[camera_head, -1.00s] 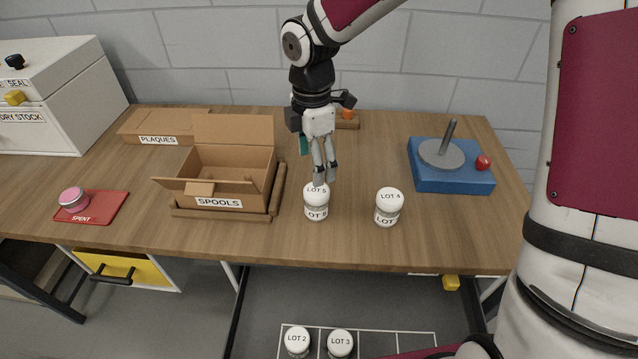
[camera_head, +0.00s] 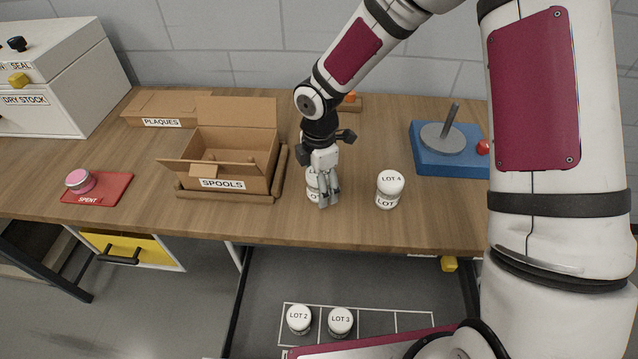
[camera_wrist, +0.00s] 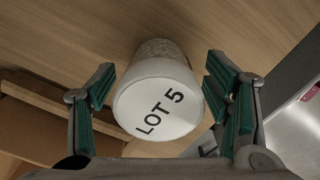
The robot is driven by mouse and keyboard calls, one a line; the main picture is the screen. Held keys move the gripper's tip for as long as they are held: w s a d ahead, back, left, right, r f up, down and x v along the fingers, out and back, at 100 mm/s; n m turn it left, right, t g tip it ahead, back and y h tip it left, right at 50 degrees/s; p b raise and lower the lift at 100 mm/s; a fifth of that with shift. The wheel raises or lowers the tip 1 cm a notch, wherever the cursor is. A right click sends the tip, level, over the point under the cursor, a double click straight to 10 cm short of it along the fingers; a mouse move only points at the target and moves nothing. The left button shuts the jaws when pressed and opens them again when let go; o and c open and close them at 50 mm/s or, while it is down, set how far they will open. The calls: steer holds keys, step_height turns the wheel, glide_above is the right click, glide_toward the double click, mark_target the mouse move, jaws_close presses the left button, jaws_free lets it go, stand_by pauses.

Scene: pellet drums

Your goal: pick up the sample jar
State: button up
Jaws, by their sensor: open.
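The sample jar marked LOT 5 (camera_head: 313,184) stands upright on the table, partly hidden behind my gripper (camera_head: 327,196) in the head view. In the wrist view the white lid of this jar (camera_wrist: 160,108) lies between the two green-padded fingers of my gripper (camera_wrist: 158,95), with a gap on each side. My gripper is open and lowered around the jar's top. A second jar marked LOT 4 (camera_head: 389,190) stands to the right, apart from the gripper.
A SPOOLS box (camera_head: 222,184) stands left of the jar, with a PLAQUES box (camera_head: 165,110) behind. A blue base with a grey disc and rod (camera_head: 440,160) is at the right. A pink-topped tin rests on a red SPENT mat (camera_head: 112,190). LOT 2 (camera_head: 299,319) and LOT 3 (camera_head: 341,322) jars stand below, in a marked grid.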

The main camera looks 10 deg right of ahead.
steer(key=shift+f, duration=0.75)
steer(key=shift+c, duration=0.6)
steer(key=c, duration=1.2)
steer(key=shift+w+r, duration=0.1)
steer(key=shift+r, duration=0.05)
